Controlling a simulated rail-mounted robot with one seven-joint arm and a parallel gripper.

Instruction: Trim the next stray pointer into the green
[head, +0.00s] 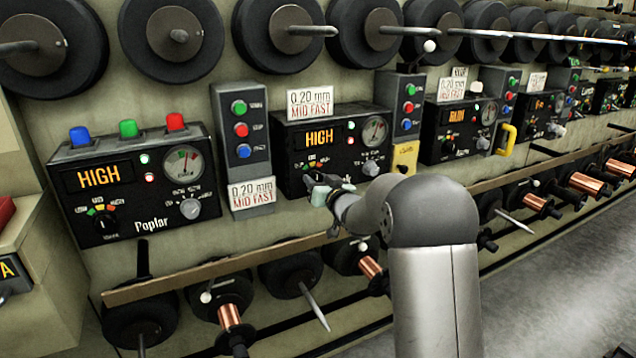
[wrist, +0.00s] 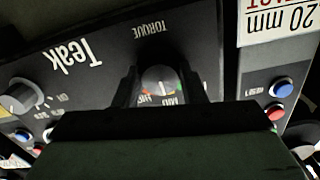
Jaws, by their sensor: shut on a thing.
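The second panel, named Teak (wrist: 80,52), shows HIGH on its amber display (head: 319,136). Its round gauge (head: 375,129) is in sight, but the needle's place is too small to tell. My gripper (head: 322,186) is at this panel's lower left. In the wrist view, which shows the panel upside down, my gripper's fingers (wrist: 161,92) stand either side of the torque knob (wrist: 158,76) and are shut on it. Coloured marks and level words lie around the knob. In the head view my gripper hides the knob. A grey knob (head: 370,168) sits to its right.
The Poplar panel (head: 128,190), left, also shows HIGH, with its gauge (head: 183,163). A button box (head: 240,128) stands between the panels. A yellow tag (head: 405,157) hangs right of Teak. Spools line the wall above; a wooden rail (head: 190,275) and copper spools (head: 229,318) lie below.

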